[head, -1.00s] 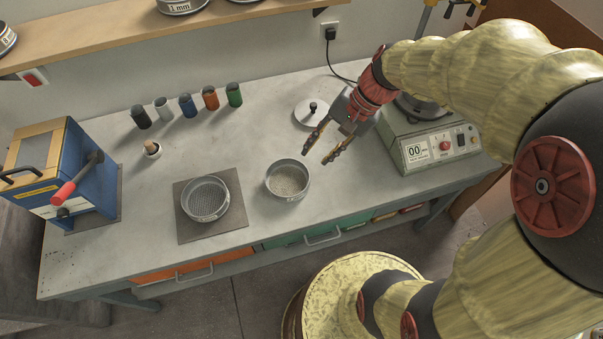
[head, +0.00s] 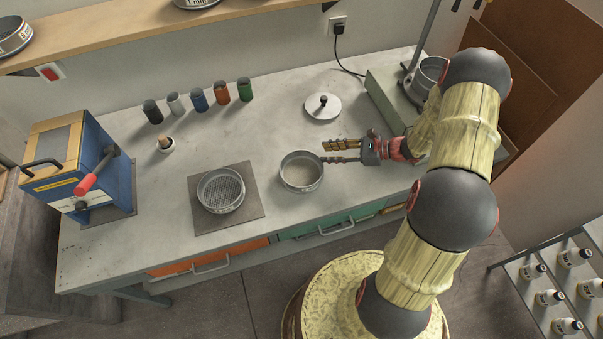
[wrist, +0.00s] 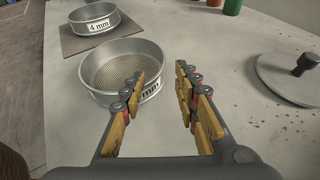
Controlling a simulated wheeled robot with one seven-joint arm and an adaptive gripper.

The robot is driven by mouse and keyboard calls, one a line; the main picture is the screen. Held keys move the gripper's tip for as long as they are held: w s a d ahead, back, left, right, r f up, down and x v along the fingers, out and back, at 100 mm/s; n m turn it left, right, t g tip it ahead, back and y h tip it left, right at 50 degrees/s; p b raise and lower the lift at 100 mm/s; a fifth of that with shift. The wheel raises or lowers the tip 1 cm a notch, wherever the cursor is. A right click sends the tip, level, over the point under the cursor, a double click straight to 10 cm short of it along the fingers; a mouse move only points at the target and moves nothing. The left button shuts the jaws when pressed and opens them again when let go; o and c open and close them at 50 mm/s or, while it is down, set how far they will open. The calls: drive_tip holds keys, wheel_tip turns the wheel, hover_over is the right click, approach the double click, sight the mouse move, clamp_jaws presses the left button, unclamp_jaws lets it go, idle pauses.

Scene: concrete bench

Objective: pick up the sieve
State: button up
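A round metal sieve (head: 302,185) stands on the bench right of the dark mat. In the wrist view this nearer sieve (wrist: 95,90) has a label ending in "mm", partly hidden by a finger. A second metal sieve (head: 221,205) stands on the mat; its label reads "4 mm" in the wrist view (wrist: 94,27). My gripper (head: 323,153) is open and empty, pointing left at the right side of the nearer sieve. In the wrist view my gripper (wrist: 160,75) has its left finger in front of that sieve's wall and its right finger clear of it. I cannot tell whether they touch.
A lid with a black knob (head: 322,106) lies behind my gripper. A grey machine (head: 385,100) stands at the right, partly behind my arm. The front bench edge is close.

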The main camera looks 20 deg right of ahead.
sight(313, 154)
drive_tip(key=b+x, duration=0.1)
drive_tip(key=x, duration=0.5)
drive_tip(key=shift+w+a+f, duration=0.15)
drive_tip(key=shift+a, duration=0.05)
drive_tip(key=shift+c, duration=0.8)
clamp_jaws()
